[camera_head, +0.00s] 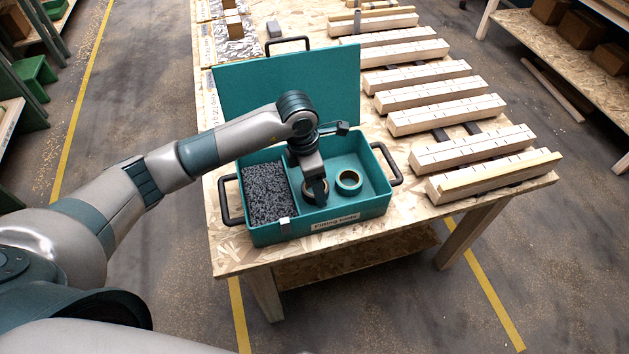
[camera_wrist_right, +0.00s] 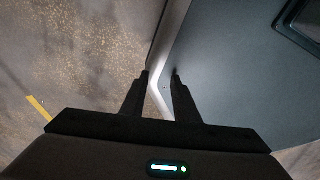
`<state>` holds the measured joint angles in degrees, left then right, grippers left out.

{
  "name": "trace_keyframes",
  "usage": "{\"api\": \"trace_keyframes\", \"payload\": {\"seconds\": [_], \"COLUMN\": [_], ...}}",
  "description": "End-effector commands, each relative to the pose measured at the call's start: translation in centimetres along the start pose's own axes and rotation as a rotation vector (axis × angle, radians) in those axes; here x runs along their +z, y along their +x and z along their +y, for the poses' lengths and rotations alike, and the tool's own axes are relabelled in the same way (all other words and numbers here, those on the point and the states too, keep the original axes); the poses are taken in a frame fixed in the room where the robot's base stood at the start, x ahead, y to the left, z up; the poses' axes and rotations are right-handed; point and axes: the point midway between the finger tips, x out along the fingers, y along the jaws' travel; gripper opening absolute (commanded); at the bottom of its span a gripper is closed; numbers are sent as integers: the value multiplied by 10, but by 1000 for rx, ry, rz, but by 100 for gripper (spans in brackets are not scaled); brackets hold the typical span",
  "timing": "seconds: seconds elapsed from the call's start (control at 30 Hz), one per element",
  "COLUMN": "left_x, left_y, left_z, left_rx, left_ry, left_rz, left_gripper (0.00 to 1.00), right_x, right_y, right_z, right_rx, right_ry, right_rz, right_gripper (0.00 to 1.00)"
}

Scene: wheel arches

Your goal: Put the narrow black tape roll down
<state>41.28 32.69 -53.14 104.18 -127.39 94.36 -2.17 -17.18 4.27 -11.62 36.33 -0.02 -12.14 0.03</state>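My left gripper (camera_head: 319,198) reaches down into the right-hand compartment of the teal box (camera_head: 262,238). It is at a black tape roll (camera_head: 307,188) with a tan core, which its fingers partly hide. I cannot tell whether the fingers are shut on this roll, or whether it touches the box floor. A second black tape roll (camera_head: 349,182) with a tan core lies on the compartment floor just to the right, close beside it. My right gripper (camera_wrist_right: 159,80) shows in the right wrist view with its fingers apart and nothing between them.
The box's left compartment holds dark grey granules (camera_head: 266,192). Its teal lid (camera_head: 290,88) stands open at the back, and black handles stick out at both sides. Slotted wooden beams (camera_head: 445,115) lie in a row on the table (camera_head: 235,262) to the right.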

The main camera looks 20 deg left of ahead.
Motion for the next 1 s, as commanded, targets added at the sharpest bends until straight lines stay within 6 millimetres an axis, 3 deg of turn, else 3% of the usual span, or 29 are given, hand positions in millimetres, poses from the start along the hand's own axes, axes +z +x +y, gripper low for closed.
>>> {"api": "trace_keyframes", "payload": {"seconds": [0.4, 0.57, 0.67, 0.73, 1.0], "left_x": [1, 1, 1, 1, 1], "left_y": [-4, -20, -35, -46, -90], "left_z": [0, 1, 1, 1, 1], "left_rx": [0, 3, 3, 4, 4], "left_ry": [0, 1, 0, 1, 1], "left_rz": [0, -3, -3, -3, -3], "left_gripper": [72, 72, 72, 72, 72], "right_x": [5, 10, -3, -32, -82], "right_y": [-4, 6, 9, 10, 12], "right_z": [2, 6, 8, 3, -8], "right_rx": [2, 7, 8, 3, -9], "right_ry": [0, 0, -1, -3, -4], "right_rz": [-15, -17, 16, 76, 192], "right_gripper": [28, 28, 28, 28, 28]}}
